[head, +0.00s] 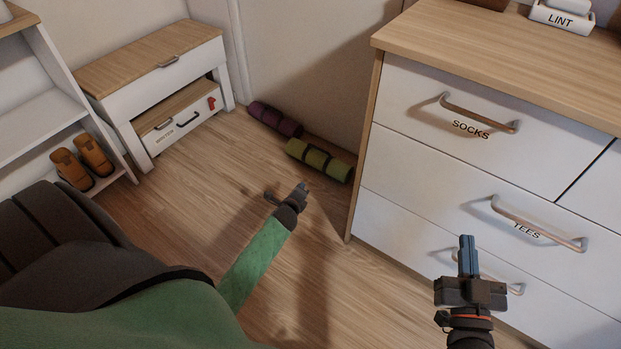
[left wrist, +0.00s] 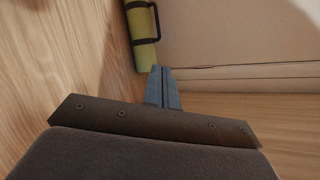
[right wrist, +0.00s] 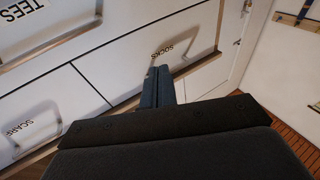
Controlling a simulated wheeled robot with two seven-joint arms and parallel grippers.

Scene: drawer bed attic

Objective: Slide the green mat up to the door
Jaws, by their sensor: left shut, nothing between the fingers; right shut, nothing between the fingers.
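The green mat (head: 320,159) is rolled up with dark straps and lies on the floor near the foot of a pale upright panel that looks like the door (head: 300,65). Its right end is close to the dresser's side. The mat also shows at the top of the left wrist view (left wrist: 142,22). My left gripper (head: 303,187) is shut and empty, low over the floor on the near side of the mat, apparently just short of it. My right gripper (head: 467,240) is shut and empty in front of the dresser drawers; its fingertips also show in the right wrist view (right wrist: 158,70).
A purple rolled mat (head: 275,119) lies left of the green one, almost end to end. The dresser (head: 415,150) stands close on the right. A white bench (head: 165,65) and a shelf with orange shoes (head: 82,163) stand left. The floor (head: 205,165) between is clear.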

